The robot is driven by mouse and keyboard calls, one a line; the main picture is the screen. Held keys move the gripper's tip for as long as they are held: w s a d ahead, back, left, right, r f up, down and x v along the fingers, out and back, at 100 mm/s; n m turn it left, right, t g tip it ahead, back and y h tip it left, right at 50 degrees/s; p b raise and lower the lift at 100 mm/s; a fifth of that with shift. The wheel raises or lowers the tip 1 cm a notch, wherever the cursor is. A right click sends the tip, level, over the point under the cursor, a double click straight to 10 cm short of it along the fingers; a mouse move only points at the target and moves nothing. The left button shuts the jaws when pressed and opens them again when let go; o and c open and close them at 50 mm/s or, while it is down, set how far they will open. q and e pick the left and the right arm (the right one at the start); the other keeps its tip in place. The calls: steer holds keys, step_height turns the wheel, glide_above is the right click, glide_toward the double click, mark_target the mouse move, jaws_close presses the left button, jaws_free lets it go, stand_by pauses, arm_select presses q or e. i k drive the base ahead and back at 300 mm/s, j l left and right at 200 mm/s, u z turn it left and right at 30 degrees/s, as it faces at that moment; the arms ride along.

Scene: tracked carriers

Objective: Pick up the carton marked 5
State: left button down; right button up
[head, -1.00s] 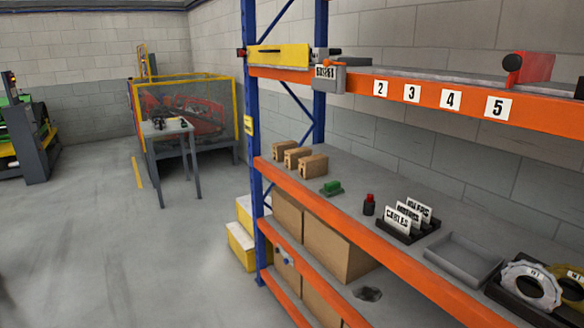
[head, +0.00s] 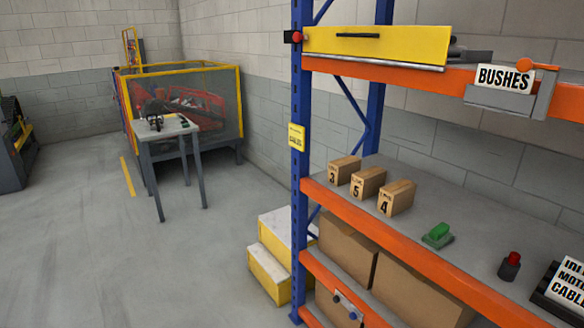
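Three small brown cartons stand in a row on the middle shelf of the orange and blue rack in the head view. The carton marked 5 (head: 367,183) is the middle one. The carton marked 3 (head: 344,170) stands to its left and the carton marked 4 (head: 396,197) to its right, with narrow gaps between them. Their marked faces point toward the shelf's front edge. Neither of my grippers is in view.
An orange beam (head: 420,248) edges the shelf, with a blue upright (head: 298,170) left of the cartons. A green item (head: 438,235) and a red-topped black item (head: 510,266) stand further right. Yellow steps (head: 275,259) are beside the rack. A small table (head: 166,130) stands left; the floor between is clear.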

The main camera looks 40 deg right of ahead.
mark_target(366, 184)
steer(key=i+j+z, duration=0.1)
steer(key=i+z, duration=0.15)
steer(key=i, duration=0.25)
steer(key=i+j+z, duration=0.25)
steer(key=i, duration=0.25)
steer(key=i+j+z, duration=0.25)
steer(key=i, duration=0.25)
